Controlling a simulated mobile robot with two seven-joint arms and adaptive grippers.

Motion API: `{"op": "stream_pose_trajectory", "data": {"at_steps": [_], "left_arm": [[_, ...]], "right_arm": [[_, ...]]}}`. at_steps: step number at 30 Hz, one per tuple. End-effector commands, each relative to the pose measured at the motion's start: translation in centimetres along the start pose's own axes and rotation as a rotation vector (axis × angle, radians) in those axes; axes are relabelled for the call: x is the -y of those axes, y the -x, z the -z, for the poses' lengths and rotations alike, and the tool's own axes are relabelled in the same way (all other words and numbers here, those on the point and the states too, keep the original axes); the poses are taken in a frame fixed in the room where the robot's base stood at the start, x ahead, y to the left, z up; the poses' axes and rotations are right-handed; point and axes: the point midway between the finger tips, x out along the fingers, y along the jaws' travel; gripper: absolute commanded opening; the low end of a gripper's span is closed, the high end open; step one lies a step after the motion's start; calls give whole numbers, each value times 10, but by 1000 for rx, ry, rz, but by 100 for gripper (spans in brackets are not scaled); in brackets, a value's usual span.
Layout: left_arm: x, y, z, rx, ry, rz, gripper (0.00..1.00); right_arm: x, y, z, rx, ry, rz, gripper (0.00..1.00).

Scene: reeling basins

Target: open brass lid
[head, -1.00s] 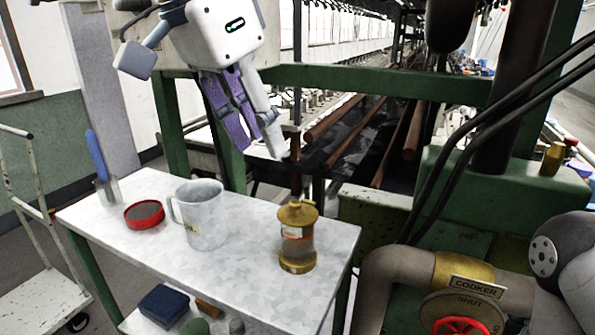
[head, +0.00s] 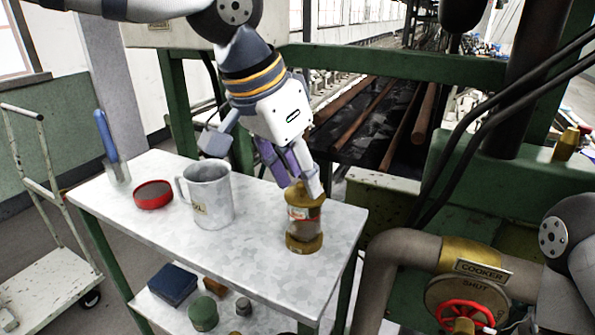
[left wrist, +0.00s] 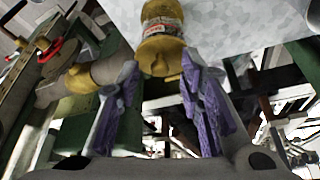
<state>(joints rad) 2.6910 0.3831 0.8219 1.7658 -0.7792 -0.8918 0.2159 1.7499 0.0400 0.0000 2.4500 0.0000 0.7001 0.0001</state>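The brass-lidded jar (head: 304,222) stands upright near the right end of the small table. It has a brass lid, a red-and-white label and a brass base. In the left wrist view the brass lid (left wrist: 161,56) lies just beyond the fingertips, between their lines. My left gripper (head: 297,188) has come down from above to the lid; its fingers are spread in the wrist view, with the lid not clearly between them. In the head view its fingers hide part of the lid's top; contact cannot be told. My right gripper is not in view.
On the table (head: 262,250) stand a metal mug (head: 208,197), a red round tin (head: 153,195) and a blue-handled scraper (head: 108,145). A cooker pipe with a red valve wheel (head: 467,314) is at right. Green machine beams stand behind.

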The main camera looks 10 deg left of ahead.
Motion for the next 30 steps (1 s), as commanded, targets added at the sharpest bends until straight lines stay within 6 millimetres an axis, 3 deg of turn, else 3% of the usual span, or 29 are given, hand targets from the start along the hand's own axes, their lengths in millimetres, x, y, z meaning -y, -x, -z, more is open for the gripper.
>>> {"op": "stream_pose_trajectory", "data": {"at_steps": [1, 5, 19, 30], "left_arm": [[0, 0, 0, 0, 0, 0, 30], [0, 0, 0, 0, 0, 0, 0], [1, 2, 4, 45, 9, -16, 0], [7, 1, 22, 305, 49, -120, 0]], "right_arm": [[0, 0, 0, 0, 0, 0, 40], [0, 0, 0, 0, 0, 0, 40], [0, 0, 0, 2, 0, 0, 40], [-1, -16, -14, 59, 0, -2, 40]]}}
